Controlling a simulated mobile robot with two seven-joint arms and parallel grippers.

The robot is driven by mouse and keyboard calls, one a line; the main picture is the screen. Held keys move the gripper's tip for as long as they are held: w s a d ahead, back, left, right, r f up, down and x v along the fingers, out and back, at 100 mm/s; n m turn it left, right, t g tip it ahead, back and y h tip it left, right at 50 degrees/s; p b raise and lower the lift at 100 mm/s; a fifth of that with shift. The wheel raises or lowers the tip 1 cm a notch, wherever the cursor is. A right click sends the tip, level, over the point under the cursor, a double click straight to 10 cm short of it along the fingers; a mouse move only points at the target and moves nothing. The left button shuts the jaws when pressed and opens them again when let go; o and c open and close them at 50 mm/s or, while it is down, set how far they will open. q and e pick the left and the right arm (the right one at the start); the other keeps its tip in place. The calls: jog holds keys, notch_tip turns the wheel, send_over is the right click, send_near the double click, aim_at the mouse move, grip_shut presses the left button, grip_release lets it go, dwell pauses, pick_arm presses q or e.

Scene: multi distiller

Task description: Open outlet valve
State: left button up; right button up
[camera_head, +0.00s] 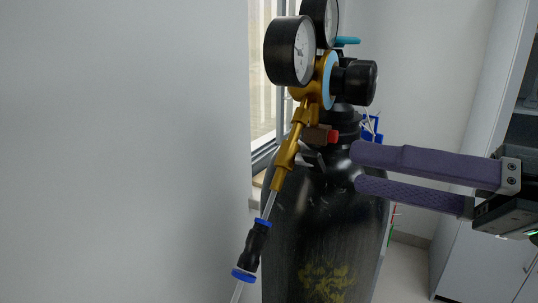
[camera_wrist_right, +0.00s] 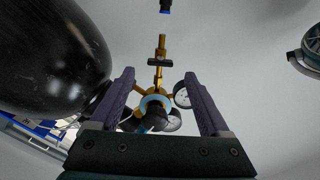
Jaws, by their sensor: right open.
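A brass regulator (camera_head: 326,80) with two round gauges sits on top of a black gas cylinder (camera_head: 320,230). Its brass outlet stem (camera_head: 287,158) slants down to a clear hose. A small grey wing handle (camera_head: 310,156) crosses the stem; it looks like the outlet valve. In the right wrist view a dark crossbar (camera_wrist_right: 160,62) sits on the brass stem, just beyond the fingertips and centred between them. My right gripper (camera_head: 356,168) has its purple fingers apart, with nothing held, just right of the handle in the head view. My left gripper is not in view.
A black and blue hose connector (camera_head: 252,250) hangs below the outlet. A black regulator knob (camera_head: 360,82) sticks out right, above my right fingers. A grey wall panel (camera_head: 120,150) fills the left side. The cylinder shoulder is close beneath the fingers.

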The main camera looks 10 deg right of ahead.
aim_at(324, 163)
jog(key=p+x, duration=0.1)
jog(key=x, duration=0.6)
